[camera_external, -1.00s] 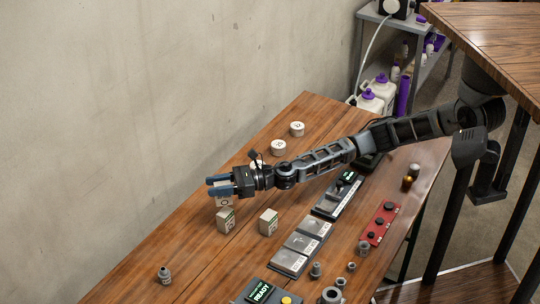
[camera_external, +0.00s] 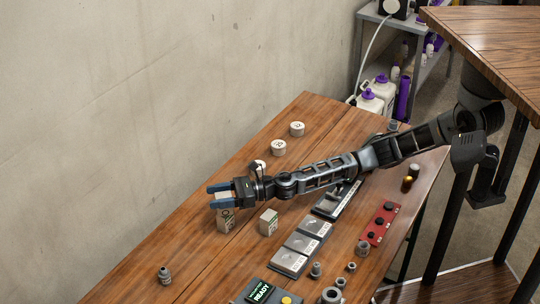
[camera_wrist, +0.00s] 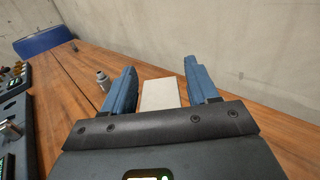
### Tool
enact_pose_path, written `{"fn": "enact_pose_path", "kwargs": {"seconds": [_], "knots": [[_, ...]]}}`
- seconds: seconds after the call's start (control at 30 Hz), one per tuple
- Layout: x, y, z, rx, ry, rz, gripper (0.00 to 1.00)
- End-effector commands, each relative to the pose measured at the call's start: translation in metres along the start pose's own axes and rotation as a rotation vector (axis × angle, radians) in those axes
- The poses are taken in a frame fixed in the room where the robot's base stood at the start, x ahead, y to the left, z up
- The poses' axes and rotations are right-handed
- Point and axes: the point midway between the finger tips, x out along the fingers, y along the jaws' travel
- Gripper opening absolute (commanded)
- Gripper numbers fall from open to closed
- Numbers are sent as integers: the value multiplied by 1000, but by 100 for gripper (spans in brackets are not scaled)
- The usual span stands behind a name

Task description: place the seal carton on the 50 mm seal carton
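Two small pale cartons stand one on the other beneath my gripper on the wooden bench. The seal carton shows its pale top between the fingers in the wrist view (camera_wrist: 159,95). The lower, 50 mm seal carton (camera_external: 225,225) stands on the bench, its labelled face partly visible. My gripper (camera_external: 219,196) is at the height of the upper carton, with its blue fingers apart. In the wrist view a narrow gap shows on each side of the carton, so the fingers are open around it. The fingers hide much of the upper carton in the external view.
Another carton (camera_external: 268,222) stands close to the right of the stack. A small grey bottle (camera_external: 164,275) stands toward the front left. White round caps (camera_external: 279,148) are behind. Grey trays (camera_external: 300,243) and a red panel (camera_external: 379,224) lie to the right.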

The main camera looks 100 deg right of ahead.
Motion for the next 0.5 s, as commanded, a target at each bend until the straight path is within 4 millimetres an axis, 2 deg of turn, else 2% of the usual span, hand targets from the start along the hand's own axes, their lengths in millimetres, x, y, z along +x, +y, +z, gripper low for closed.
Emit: {"fn": "enact_pose_path", "kwargs": {"seconds": [0.07, 0.4, 0.5], "knots": [[0, 0, 0, 0, 0, 0, 66], [0, 0, 4, 1, 0, 0, 66], [-9, -2, 3, -1, 0, -2, 66]]}}
